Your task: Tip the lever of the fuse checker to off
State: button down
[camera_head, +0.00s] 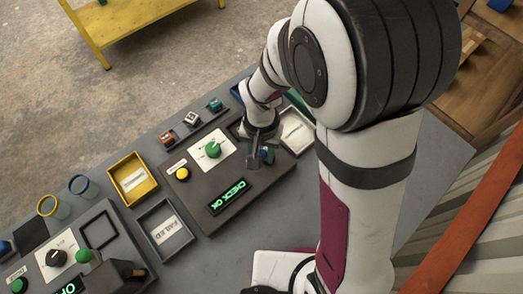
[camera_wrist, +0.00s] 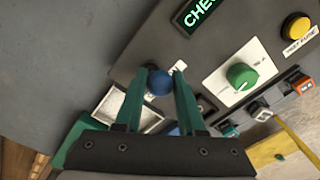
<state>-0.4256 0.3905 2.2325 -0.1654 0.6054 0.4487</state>
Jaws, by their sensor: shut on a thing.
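The fuse checker (camera_head: 205,205) is a dark box on the bench with a lit green display (camera_head: 229,196) reading CHECK OK, a green dial (camera_head: 213,149) on a white plate and a yellow button (camera_head: 182,173). Its lever has a blue ball knob (camera_wrist: 159,83). My gripper (camera_wrist: 166,74) has its green fingers on either side of this knob and is shut on it.
A second dark box (camera_head: 110,240) with a green ball lever (camera_head: 84,256) stands at left. A yellow tray (camera_head: 152,190), a grey tray (camera_head: 180,249) labelled FAILED and a white tray (camera_head: 297,131) stand around the checker. A rack with small coloured pieces (camera_head: 191,119) lies behind.

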jog(key=w+d+g+y, duration=0.2)
jog(key=g+y, duration=0.1)
jog(key=shift+r, duration=0.15)
jog(key=shift+w+d+f+g+y, duration=0.1)
jog(key=shift+w+d+g+y, duration=0.3)
jog(key=shift+g+y, duration=0.25)
jog(key=shift+w+d+f+g+y, duration=0.1)
jog(key=shift+w+d+g+y, duration=0.25)
jog(key=shift+g+y, duration=0.3)
jog(key=c, duration=0.5)
grip_release()
